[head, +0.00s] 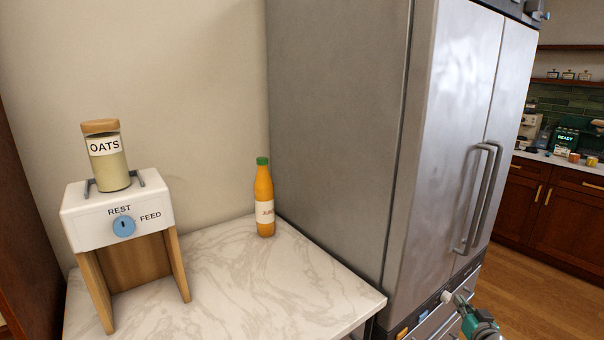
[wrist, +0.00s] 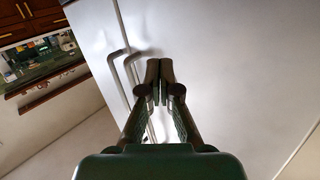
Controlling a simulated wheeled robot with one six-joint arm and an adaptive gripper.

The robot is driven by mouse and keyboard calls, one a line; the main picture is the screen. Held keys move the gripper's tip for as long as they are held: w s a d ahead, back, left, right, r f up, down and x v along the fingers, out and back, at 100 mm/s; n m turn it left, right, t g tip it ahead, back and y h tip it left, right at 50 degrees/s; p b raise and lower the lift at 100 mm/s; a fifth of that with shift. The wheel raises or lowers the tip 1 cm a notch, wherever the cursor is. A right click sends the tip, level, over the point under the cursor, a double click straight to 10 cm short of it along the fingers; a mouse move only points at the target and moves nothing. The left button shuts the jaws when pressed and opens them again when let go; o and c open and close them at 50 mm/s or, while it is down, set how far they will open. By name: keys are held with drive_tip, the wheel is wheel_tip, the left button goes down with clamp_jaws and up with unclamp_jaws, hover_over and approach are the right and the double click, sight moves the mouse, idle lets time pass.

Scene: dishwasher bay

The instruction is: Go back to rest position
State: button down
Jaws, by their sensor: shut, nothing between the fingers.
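My gripper (wrist: 159,66) is shut and empty in the wrist view. Its dark fingertips are together in front of the pale metal fridge front, close to the fridge handles (wrist: 118,65) in the picture; I cannot tell whether they touch. In the head view only a green part of my arm shows at the bottom right, in front of the fridge's lower drawers. A white dispenser (head: 85,232) on a wooden stand has a blue dial (head: 124,226) marked REST and FEED. The dial's dark mark points about upward, toward REST. My gripper is well away from it.
A jar of oats (head: 108,165) sits on top of the dispenser. An orange juice bottle (head: 264,200) stands upright on the marble counter (head: 260,290) by the tall fridge (head: 340,120). Open wooden floor (head: 530,290) lies to the right, before brown cabinets (head: 550,205).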

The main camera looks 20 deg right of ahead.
drive_tip(key=s+a+f+g, duration=0.1)
drive_tip(key=s+a+f, duration=0.3)
drive_tip(key=a+f, duration=0.3)
drive_tip(key=s+a+f, duration=0.4)
drive_tip(key=a, duration=0.5)
drive_tip(key=s+a+f+y, duration=0.1)
drive_tip(key=s+a+f, duration=0.3)
drive_tip(key=s+a, duration=0.9)
drive_tip(key=s+a+r+n+y, duration=0.1)
drive_tip(key=s+a+r, duration=0.3)
drive_tip(key=s, duration=0.5)
drive_tip(key=s+a+r+n+y, duration=0.2)
drive_tip(key=s+a+r, duration=0.3)
drive_tip(key=s, duration=0.3)
drive_tip(key=s+a+r+n+y, duration=0.1)
drive_tip(key=s+a+r+n, duration=0.1)
drive_tip(key=s+a+r, duration=0.3)
drive_tip(key=f+v, duration=0.1)
drive_tip(key=v, duration=0.3)
drive_tip(key=shift+s, duration=0.45)
drive_tip(key=shift+d+r, duration=0.1)
